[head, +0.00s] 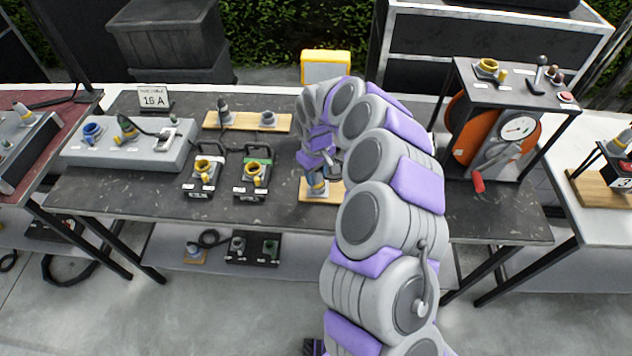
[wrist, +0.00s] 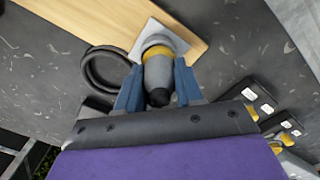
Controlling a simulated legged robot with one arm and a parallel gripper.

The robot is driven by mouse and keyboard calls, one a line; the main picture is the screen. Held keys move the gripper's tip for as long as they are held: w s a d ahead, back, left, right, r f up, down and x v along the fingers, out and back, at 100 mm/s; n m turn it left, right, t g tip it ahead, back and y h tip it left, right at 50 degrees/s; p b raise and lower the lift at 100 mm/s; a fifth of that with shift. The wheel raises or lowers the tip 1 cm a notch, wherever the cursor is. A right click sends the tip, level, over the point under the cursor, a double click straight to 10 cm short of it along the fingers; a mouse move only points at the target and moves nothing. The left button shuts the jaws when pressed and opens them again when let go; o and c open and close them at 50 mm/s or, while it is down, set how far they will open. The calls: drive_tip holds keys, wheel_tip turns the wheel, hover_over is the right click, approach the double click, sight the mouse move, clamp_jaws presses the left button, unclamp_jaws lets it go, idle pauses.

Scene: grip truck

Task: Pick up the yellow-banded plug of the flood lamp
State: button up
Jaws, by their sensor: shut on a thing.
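The yellow-banded plug (wrist: 158,66) is grey with a yellow band and a dark end, seen in the wrist view between the blue fingers of my gripper (wrist: 157,88). The fingers are shut on its sides. It stands on a pale square plate (wrist: 181,40) on a wooden board (wrist: 125,22); I cannot tell if it touches the plate. In the head view the plug (head: 316,184) shows below my gripper (head: 318,170), over the small board (head: 309,197). The yellow flood lamp (head: 326,66) stands behind, partly hidden by my arm.
A dark cable loop (wrist: 98,72) lies beside the plug. Two black socket boxes with yellow sockets (head: 203,172) stand to the left. A longer board (head: 247,121) lies behind them. An orange reel (head: 480,128) under a stand is at the right. The table front (head: 140,213) is clear.

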drive_tip(key=shift+s+a, duration=0.1)
drive_tip(key=shift+a, duration=0.15)
drive_tip(key=shift+c, duration=0.7)
drive_tip(key=shift+d, duration=0.6)
drive_tip(key=shift+a+r, duration=0.1)
drive_tip(key=shift+r, duration=0.35)
drive_tip(key=shift+c, duration=0.2)
drive_tip(key=r, duration=0.1)
drive_tip(key=r+p, duration=0.1)
drive_tip(key=r, duration=0.1)
drive_tip(key=shift+a+r, duration=0.1)
drive_tip(key=shift+a, duration=0.15)
drive_tip(key=s+a+r+p, duration=0.1)
drive_tip(key=s+a+p, duration=0.2)
drive_tip(key=s+a, duration=0.75)
wheel_tip(320, 180, up, 7)
drive_tip(key=w+a+p, duration=0.1)
drive_tip(key=a+p, duration=0.1)
drive_tip(key=shift+p, duration=0.4)
drive_tip(key=shift+w+d, duration=0.1)
drive_tip(key=shift+w, duration=0.1)
